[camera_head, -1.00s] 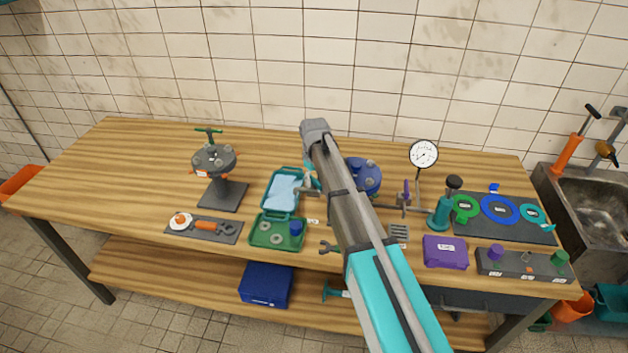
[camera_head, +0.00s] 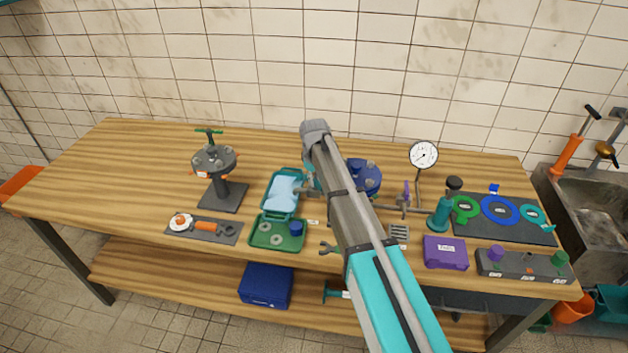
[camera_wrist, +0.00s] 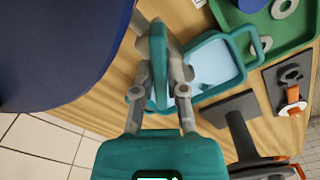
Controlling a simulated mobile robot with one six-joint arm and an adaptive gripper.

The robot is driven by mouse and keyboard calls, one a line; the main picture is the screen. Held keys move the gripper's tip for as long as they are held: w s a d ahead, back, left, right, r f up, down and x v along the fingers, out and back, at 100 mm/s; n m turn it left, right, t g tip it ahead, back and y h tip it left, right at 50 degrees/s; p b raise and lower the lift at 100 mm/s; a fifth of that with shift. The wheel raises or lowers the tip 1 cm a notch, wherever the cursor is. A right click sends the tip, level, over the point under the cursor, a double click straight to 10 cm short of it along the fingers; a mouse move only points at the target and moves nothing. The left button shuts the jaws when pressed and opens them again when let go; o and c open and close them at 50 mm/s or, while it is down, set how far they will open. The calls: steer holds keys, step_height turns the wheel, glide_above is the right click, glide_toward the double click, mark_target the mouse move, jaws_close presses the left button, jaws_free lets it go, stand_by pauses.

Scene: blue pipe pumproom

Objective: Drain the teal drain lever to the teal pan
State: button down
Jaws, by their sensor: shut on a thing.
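The teal drain lever (camera_wrist: 158,62) stands between the fingers of my gripper (camera_wrist: 160,72) in the wrist view. The fingers are shut on it, one on each side. The teal pan (camera_wrist: 243,67) lies just beyond and to the right of the lever there, with a pale blue inside; I cannot tell whether that is liquid. In the head view the pan (camera_head: 269,205) sits on the bench left of my arm. My gripper there is mostly behind my arm, beside the pan's right edge, and the lever is hidden or too small to tell.
A blue round flange (camera_head: 368,177) stands right of my arm and looms close at left in the wrist view (camera_wrist: 60,45). A green tray (camera_head: 263,241) lies in front of the pan. A gauge (camera_head: 424,155), teal bottle-like object (camera_head: 441,213) and purple box (camera_head: 446,252) stand at right.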

steer(key=n, duration=0.3)
steer(key=shift+n, duration=2.3)
steer(key=c, duration=0.7)
jaws_free()
steer(key=shift+m, duration=0.3)
